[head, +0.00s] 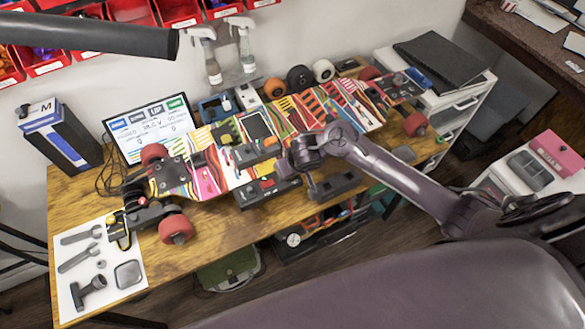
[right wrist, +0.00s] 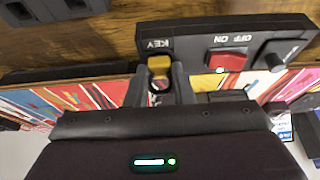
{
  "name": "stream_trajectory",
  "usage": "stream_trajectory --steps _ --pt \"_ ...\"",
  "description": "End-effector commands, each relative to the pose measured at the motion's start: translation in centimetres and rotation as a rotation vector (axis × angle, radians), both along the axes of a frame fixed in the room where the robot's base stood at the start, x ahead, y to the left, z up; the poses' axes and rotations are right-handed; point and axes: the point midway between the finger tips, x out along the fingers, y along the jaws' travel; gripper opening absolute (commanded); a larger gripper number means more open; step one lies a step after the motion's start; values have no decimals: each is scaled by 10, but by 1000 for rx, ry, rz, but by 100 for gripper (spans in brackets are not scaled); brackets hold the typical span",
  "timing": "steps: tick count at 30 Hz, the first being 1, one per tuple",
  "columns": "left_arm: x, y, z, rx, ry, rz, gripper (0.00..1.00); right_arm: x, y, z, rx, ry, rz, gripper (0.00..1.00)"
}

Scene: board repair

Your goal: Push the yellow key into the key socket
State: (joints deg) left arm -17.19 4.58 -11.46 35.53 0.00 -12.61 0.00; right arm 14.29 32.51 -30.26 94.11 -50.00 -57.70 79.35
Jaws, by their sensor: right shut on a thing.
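The yellow key (right wrist: 159,68) shows in the right wrist view between the fingers of my right gripper (right wrist: 160,80), which is shut on it. The key is at the face of a black control box (right wrist: 200,40), just beside the "KEY" label. The socket itself is hidden behind the key and fingers, so I cannot tell how deep the key sits. In the head view the black control box (head: 262,192) lies at the skateboard's near edge, with my right gripper (head: 284,168) over its right end. My left gripper is not in view.
The box has a red rocker switch (right wrist: 226,61) and a black knob (right wrist: 281,57) close to the fingers. The colourful skateboard (head: 205,167) lies across the wooden table (head: 225,225). Another black block (head: 335,186) sits right of the gripper. A tool sheet (head: 125,248) lies at the left.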

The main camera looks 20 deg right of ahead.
Motion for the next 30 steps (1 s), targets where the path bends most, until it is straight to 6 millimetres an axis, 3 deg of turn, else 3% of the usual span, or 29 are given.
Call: stream_trajectory --steps 6,7,12,18,21,30 --pt "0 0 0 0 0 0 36 -1 0 -1 -1 2 1 0" --pt "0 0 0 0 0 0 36 -1 0 -1 -1 2 1 24" --pt "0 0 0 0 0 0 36 -1 0 -1 0 1 1 46" --pt "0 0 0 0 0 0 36 0 0 0 0 1 1 47" --pt "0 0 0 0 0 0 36 0 0 0 0 1 1 60" --pt "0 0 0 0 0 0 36 0 0 0 0 0 1 60"
